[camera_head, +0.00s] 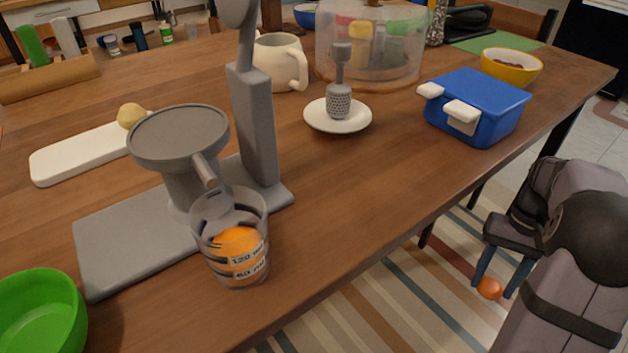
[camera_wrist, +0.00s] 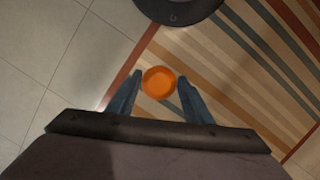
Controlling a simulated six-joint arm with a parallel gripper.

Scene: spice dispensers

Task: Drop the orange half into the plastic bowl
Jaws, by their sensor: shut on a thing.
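My gripper (camera_head: 494,284) is off the table's right side, over the striped rug, pointing down. It is shut on the orange half (camera_head: 489,288), which shows between the fingertips. In the wrist view the orange half (camera_wrist: 159,82) is a round orange disc between the two dark blue fingers. A green bowl (camera_head: 62,328), which looks like plastic, stands at the table's front left corner, partly cut off by the picture edge. It is far from my gripper, and its visible inside looks empty.
A grey juicer press (camera_head: 255,130) with a measuring cup (camera_head: 235,272) holding something orange stands between bowl and gripper. A blue lidded box (camera_head: 480,105), yellow bowl (camera_head: 522,68), grater on a saucer (camera_head: 318,118), mug (camera_head: 272,60) and clear container (camera_head: 398,60) stand farther back. The table's front middle is clear.

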